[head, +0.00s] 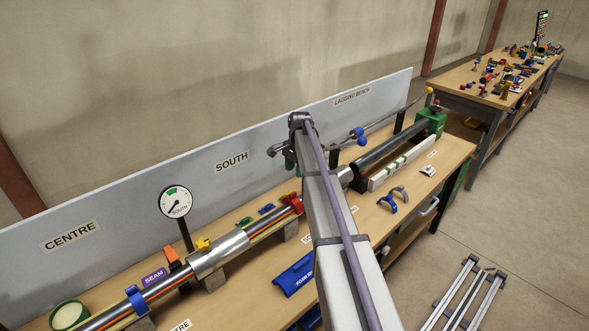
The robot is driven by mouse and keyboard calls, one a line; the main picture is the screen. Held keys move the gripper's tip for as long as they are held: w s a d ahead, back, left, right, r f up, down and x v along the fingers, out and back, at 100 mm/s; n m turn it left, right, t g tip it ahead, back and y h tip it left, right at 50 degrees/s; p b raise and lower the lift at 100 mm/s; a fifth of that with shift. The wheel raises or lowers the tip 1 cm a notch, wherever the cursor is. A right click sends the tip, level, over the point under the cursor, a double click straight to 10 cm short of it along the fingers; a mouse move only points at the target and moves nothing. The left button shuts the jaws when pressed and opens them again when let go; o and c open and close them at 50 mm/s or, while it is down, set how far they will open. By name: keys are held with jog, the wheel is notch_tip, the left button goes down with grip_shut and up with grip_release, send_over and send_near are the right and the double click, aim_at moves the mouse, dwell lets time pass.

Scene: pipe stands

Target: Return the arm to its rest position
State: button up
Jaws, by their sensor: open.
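My arm (333,225) rises from the bottom of the head view to a dark joint (300,120) in front of the middle of the bench. My gripper cannot be made out; the arm link hides what lies behind it. The wooden bench (440,160) runs from lower left to upper right, beyond the arm. A pipe run lies along it on stands, with a silver sleeve (220,252) on the left part and a black lagged section (390,140) on the right. The arm covers part of this run.
A grey back panel (130,205) and a round gauge (176,202) stand along the bench. A blue block (295,274), blue clip (388,204) and grey clip (400,192) lie near its front edge. A metal frame (465,295) lies on otherwise open floor at right. A cluttered table (465,75) stands behind.

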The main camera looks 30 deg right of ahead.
jog(key=shift+f, duration=0.1)
jog(key=s+a+f+n+b, duration=0.3)
jog(key=s+a+n, duration=0.4)
jog(key=s+a, duration=0.4)
jog(key=s+a+f+n+h+b, duration=0.1)
jog(key=s+a+n, duration=0.6)
jog(key=s, duration=1.4)
jog(key=a+f+b, duration=0.1)
jog(key=a+f, duration=0.1)
jog(key=a, duration=0.3)
jog(key=shift+a+n+b, duration=0.3)
jog(key=shift+n+b, duration=0.1)
